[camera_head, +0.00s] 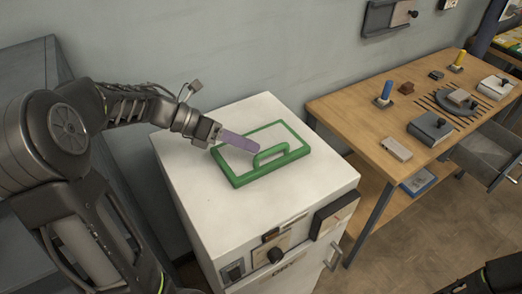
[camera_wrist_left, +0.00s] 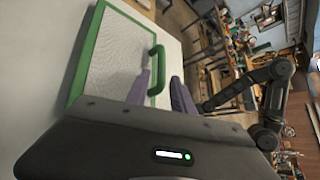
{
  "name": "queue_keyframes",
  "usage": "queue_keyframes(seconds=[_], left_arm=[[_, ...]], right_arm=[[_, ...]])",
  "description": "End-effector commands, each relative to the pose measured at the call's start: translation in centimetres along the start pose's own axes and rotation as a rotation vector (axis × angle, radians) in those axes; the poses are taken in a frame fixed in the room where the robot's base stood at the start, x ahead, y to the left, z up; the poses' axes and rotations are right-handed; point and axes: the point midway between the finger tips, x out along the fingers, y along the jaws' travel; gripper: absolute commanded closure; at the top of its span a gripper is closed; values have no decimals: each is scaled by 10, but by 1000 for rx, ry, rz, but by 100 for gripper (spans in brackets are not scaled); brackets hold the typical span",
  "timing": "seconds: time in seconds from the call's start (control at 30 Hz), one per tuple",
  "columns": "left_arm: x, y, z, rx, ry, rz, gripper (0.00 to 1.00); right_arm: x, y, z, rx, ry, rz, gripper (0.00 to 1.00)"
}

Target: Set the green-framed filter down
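The green-framed filter (camera_head: 228,170) lies flat on top of the white cabinet (camera_head: 190,160). It has a pale mesh panel and a raised green handle near its front right edge. My left gripper (camera_head: 257,146) has purple fingers and reaches over the filter from the left, its tips close to the handle. In the left wrist view the two fingers (camera_wrist_left: 164,80) are apart, with the filter's handle (camera_wrist_left: 158,66) showing between them. Contact between fingers and handle cannot be made out. My right arm shows in the left wrist view, but its gripper is too small and partly hidden to read.
A wooden workbench (camera_head: 340,105) stands right of the cabinet, with a grey box (camera_head: 430,129), a pale block (camera_head: 397,149) and blue and yellow upright handles. The cabinet top has bare room around the filter. A grey wall is behind.

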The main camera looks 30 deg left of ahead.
Motion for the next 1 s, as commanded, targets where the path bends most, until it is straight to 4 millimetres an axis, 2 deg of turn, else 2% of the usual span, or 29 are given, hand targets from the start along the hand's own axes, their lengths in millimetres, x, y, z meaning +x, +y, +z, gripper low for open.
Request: queue_keyframes(seconds=[0.2, 0.33, 0.97, 1.0], left_arm=[[33, 0, 0, 0, 2, -4, 71], [46, 0, 0, -1, 1, -3, 71], [46, -1, 2, -1, 0, -1, 71], [46, -1, 2, -1, 0, -1, 74]], right_arm=[[8, 3, -1, -2, 2, -2, 64], [11, 3, -1, -2, 3, -4, 64], [10, 3, -2, -3, 3, -4, 64], [10, 3, -2, -3, 3, -4, 64]])
